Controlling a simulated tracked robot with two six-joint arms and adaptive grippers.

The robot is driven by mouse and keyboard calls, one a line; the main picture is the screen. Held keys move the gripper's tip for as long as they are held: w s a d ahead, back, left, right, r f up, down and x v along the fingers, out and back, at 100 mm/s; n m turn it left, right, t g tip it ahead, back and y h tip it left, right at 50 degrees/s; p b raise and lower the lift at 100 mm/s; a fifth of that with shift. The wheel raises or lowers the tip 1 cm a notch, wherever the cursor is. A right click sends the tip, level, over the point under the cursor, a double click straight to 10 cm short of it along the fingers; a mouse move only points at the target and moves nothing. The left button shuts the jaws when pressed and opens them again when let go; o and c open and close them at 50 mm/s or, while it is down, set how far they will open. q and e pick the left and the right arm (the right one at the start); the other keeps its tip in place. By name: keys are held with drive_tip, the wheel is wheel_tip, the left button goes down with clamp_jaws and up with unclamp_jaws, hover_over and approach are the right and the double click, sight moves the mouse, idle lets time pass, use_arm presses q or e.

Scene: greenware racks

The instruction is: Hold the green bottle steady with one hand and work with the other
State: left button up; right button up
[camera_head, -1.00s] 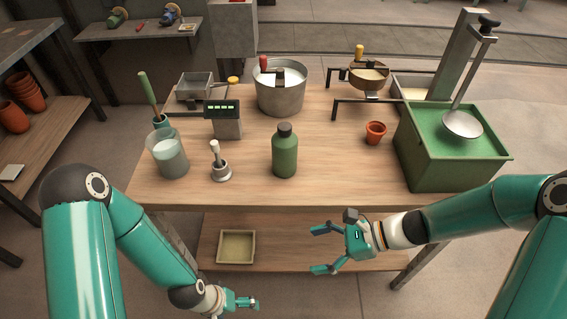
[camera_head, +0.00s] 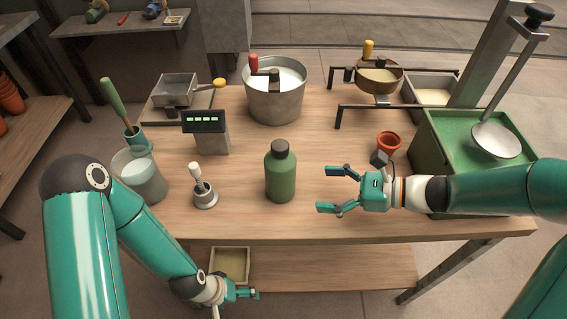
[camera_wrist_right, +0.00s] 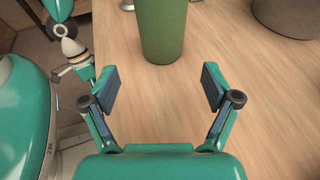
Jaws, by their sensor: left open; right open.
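The green bottle (camera_head: 281,175) with a dark cap stands upright near the front middle of the wooden table. In the right wrist view the lower part of the bottle (camera_wrist_right: 162,30) stands ahead of my fingers, and its top is cut off. My right gripper (camera_head: 332,189) is open and empty to the right of the bottle, its fingers pointing at it with a gap between. In the wrist view its two fingers (camera_wrist_right: 160,88) are spread wide. My left gripper (camera_head: 250,294) is open and empty, low in front of the table's front edge, away from the bottle.
A terracotta pot (camera_head: 389,144) and green bin (camera_head: 463,135) are at right.

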sight(294, 186)
drive_tip(key=shift+w+a+f, duration=0.2)
drive_tip(key=shift+w+a, duration=0.15)
drive_tip(key=shift+w+a+f+b, duration=0.1)
drive_tip(key=shift+a+f+b, duration=0.1)
drive_tip(key=shift+a+b, duration=0.4)
drive_tip(key=b+x, duration=0.2)
drive_tip(key=x, duration=0.3)
drive_tip(key=shift+w+a+f+b, duration=0.1)
drive_tip(key=shift+a+f+b, duration=0.05)
drive_tip(key=shift+a+b, duration=0.2)
drive_tip(key=shift+b+x, duration=0.35)
drive_tip(key=shift+x, duration=0.7)
drive_tip(key=c, duration=0.8)
drive_tip(key=shift+o, duration=0.2)
drive_tip(key=c, duration=0.5)
